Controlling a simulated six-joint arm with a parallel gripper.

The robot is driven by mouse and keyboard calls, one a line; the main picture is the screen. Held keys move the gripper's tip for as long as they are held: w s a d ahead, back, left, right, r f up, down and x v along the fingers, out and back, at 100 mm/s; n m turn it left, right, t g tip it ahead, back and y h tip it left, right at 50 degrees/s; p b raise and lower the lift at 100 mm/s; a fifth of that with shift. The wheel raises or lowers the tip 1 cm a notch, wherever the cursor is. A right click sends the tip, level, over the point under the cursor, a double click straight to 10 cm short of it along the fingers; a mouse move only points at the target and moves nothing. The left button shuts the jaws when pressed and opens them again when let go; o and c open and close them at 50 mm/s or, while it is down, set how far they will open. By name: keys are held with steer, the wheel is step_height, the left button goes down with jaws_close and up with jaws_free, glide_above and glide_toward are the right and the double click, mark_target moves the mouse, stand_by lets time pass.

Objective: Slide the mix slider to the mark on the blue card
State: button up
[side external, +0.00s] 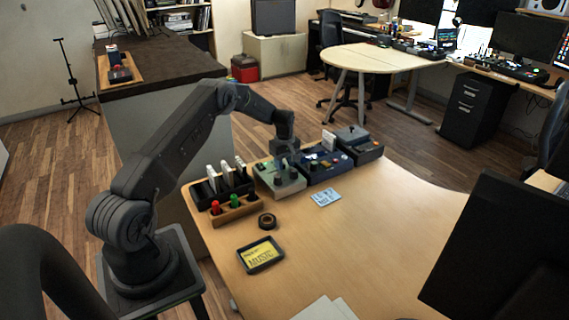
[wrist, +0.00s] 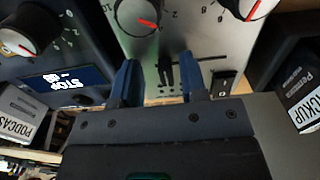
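The blue card (side external: 325,197) lies on the desk in front of the devices; its writing is too small to read. A silver-green panel device (side external: 281,181) stands at the desk's back edge, under my gripper (side external: 286,160). In the wrist view, my gripper's two blue fingers (wrist: 162,84) are apart over the silver panel (wrist: 185,35). A small dark upright piece, seemingly the slider (wrist: 165,70), shows between them, with free space on both sides. I cannot tell how deep the fingers reach. No mix label is readable.
The panel carries knobs with red pointers (wrist: 139,17). A rack (side external: 220,186), a tape roll (side external: 267,221) and a yellow music tray (side external: 260,254) stand nearby. The desk's middle is clear.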

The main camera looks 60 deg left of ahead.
step_height(320, 180, up, 14)
stand_by(0.6)
steer(key=s+d+r+m+t, duration=0.1)
steer(key=s+d+r+m, duration=0.3)
steer(key=d+r, duration=0.55)
steer(key=s+d+r+m+t, duration=0.1)
steer(key=s+d+r+m, duration=0.3)
steer(key=d+r, duration=0.55)
steer(key=s+d+m+t, duration=0.1)
steer(key=s+d+m, duration=0.4)
steer(key=s, duration=0.6)
steer(key=s+d+f+m+t, duration=0.1)
steer(key=s+d+m, duration=0.4)
steer(key=s+d, duration=0.5)
steer(key=shift+s+f+t, duration=0.3)
steer(key=shift+s+t, duration=0.05)
steer(key=shift+t, duration=0.45)
